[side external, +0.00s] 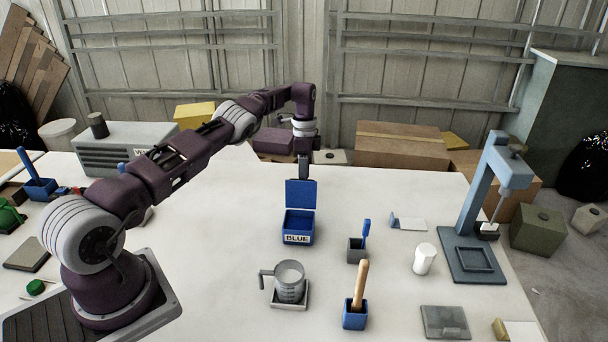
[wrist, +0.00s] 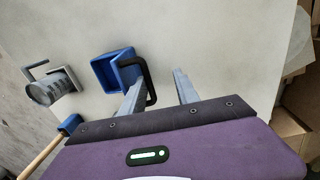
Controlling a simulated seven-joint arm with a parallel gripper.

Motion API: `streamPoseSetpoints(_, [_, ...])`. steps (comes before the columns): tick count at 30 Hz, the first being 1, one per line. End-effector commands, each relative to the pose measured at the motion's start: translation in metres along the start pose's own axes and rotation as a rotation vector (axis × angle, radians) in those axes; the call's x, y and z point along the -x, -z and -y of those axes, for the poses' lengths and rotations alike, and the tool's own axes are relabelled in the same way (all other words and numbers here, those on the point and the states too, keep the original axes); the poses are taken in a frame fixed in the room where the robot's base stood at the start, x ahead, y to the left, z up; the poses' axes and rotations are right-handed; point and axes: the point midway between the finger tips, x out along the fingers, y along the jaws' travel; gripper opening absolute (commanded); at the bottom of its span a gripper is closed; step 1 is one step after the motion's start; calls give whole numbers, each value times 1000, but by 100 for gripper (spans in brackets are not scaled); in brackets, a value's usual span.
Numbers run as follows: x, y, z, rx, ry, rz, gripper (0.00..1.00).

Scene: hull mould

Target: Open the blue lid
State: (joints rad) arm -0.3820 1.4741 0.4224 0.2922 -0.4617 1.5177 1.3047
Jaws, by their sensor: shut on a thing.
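The blue box (side external: 297,228), labelled BLUE, stands open on the white table in the side external view. Its blue lid (side external: 300,193) stands upright at the back edge of the box, and the dark blue inside shows. My gripper (side external: 304,172) is just behind and above the lid's top edge, pointing down. In the wrist view, a black handle (wrist: 151,82) stands out from the lid, and the box (wrist: 103,72) lies beside it. My gripper (wrist: 158,82) is shut on the handle, with its left finger over it; the exact contact is hard to see.
A measuring jug (side external: 289,281) on a tray, a grey holder (side external: 356,251) with a blue tool, and a blue holder (side external: 355,316) with a wooden handle stand in front. A white cup (side external: 424,258) and a blue-grey press (side external: 476,240) are at right.

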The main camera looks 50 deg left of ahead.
Motion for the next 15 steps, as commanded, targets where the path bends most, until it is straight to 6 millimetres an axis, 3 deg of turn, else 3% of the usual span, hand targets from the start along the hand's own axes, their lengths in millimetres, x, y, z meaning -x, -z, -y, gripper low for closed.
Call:
streamPoseSetpoints(1, [4,-7,13,8,46,6,0])
streamPoseSetpoints(5, [4,-7,13,8,47,6,0])
streamPoseSetpoints(6, [4,-7,13,8,48,6,32])
streamPoseSetpoints(15, [3,-6,12,8,44,5,31])
